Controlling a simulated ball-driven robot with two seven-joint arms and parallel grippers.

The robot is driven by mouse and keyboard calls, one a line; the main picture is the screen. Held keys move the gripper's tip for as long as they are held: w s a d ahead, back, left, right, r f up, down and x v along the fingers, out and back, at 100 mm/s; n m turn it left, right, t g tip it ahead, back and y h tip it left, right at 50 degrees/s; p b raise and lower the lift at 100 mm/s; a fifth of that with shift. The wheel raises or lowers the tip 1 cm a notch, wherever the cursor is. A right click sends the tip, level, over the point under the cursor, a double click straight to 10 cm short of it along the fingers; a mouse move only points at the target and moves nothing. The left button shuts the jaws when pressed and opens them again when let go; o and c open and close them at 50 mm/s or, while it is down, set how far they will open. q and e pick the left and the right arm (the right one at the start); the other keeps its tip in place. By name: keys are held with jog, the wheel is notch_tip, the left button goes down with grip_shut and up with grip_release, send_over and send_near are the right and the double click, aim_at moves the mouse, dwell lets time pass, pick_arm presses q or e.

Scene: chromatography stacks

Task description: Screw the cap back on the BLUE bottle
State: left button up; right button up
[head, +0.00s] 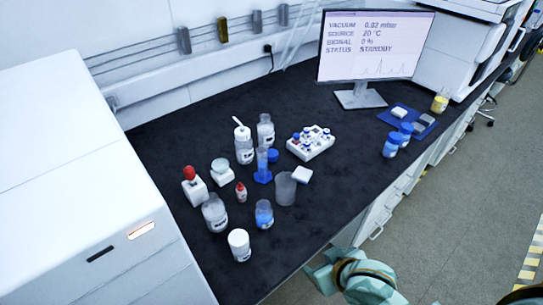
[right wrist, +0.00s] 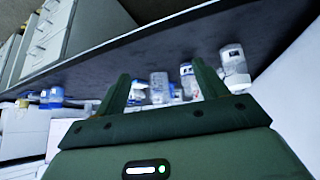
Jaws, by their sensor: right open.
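A small bottle with blue contents (head: 264,215) stands upright at the front of the black bench; I cannot tell whether it has a cap. Two more bottles with blue, one (head: 390,146) in front of the other (head: 405,132), stand at the right by a blue mat (head: 425,131). A loose-looking blue cap (head: 273,155) sits behind the blue-based cylinder (head: 262,168). My right gripper (head: 318,273) is off the bench's front edge, apart from all bottles. My left gripper is out of view.
Near the front stand a white-capped bottle (head: 239,245), a clear jar (head: 214,213), a grey beaker (head: 285,189) and a red-topped dropper (head: 241,192). A white vial rack (head: 311,143) is behind. A monitor (head: 372,48) stands at the back. The bench right of the beaker is clear.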

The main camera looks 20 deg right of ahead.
jog(key=s+d+f+n+g, duration=0.1)
jog(key=s+f+n, duration=0.15)
jog(key=f, duration=0.45)
jog(key=s+f+n+g+h, duration=0.1)
jog(key=s+f+g, duration=0.1)
jog(key=s+f, duration=0.35)
jog(key=s+d+f+n+g, duration=0.1)
jog(key=s+f+n, duration=0.1)
jog(key=f, duration=0.6)
jog(key=s+f+m+g, duration=0.1)
jog(key=s+f, duration=0.6)
jog(key=s, duration=0.2)
jog(key=s+f+m+g+y, duration=0.1)
jog(key=s+f+m, duration=0.1)
jog(key=s+f, duration=0.5)
jog(key=s, duration=0.3)
jog(key=shift+d+f+g, duration=0.15)
jog(key=shift+f+g, duration=0.15)
